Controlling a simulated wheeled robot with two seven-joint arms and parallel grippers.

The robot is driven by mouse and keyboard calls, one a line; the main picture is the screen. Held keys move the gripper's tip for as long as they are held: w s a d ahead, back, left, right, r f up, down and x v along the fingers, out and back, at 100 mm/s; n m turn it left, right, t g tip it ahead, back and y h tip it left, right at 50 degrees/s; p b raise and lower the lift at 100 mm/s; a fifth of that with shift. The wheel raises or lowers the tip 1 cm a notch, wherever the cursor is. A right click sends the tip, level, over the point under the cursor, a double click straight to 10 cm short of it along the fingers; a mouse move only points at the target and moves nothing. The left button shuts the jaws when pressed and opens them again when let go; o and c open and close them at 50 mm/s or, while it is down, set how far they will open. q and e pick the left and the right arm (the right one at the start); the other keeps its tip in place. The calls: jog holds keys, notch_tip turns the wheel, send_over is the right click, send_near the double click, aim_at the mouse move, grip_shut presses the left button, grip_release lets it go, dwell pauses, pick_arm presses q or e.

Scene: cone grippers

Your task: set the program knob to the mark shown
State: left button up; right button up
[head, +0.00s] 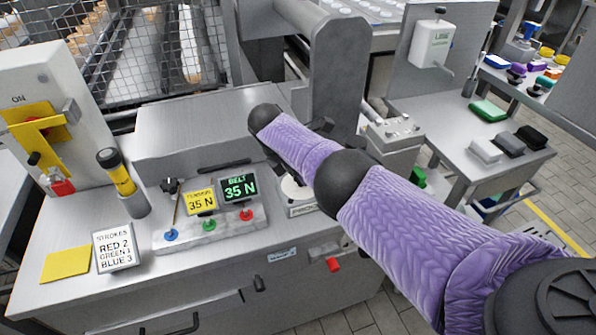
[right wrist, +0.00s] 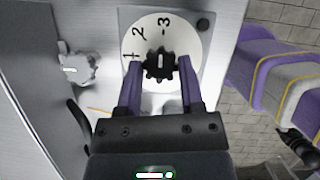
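A black program knob (right wrist: 158,67) sits on a round white dial (right wrist: 181,30) marked 1, 2 and 3 in the right wrist view. A short white line on the knob runs roughly upward in that view, in line with the 3. My right gripper (right wrist: 160,79) is open, with one purple finger on each side of the knob; contact cannot be told. In the head view the dial (head: 295,190) shows partly beside my right arm, which hides the gripper. A card (head: 115,248) reads STROKES, RED 2, GREEN 1, BLUE 3. My left gripper is out of view.
Yellow and black signs (head: 201,201) (head: 239,187) reading 35 N stand behind a strip of blue, green and red knobs (head: 209,227). A pale knob (right wrist: 79,67) lies left of the dial in the wrist view. A yellow-black post (head: 119,180) stands left.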

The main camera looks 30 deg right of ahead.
jog(key=o, duration=0.4)
jog(key=shift+c, duration=0.2)
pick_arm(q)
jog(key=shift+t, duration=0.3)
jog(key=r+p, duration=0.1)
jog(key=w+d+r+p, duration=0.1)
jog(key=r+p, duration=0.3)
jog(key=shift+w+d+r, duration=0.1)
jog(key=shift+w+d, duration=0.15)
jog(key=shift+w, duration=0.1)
pick_arm(e)
jog(key=v, duration=1)
jog(key=shift+d, duration=0.1)
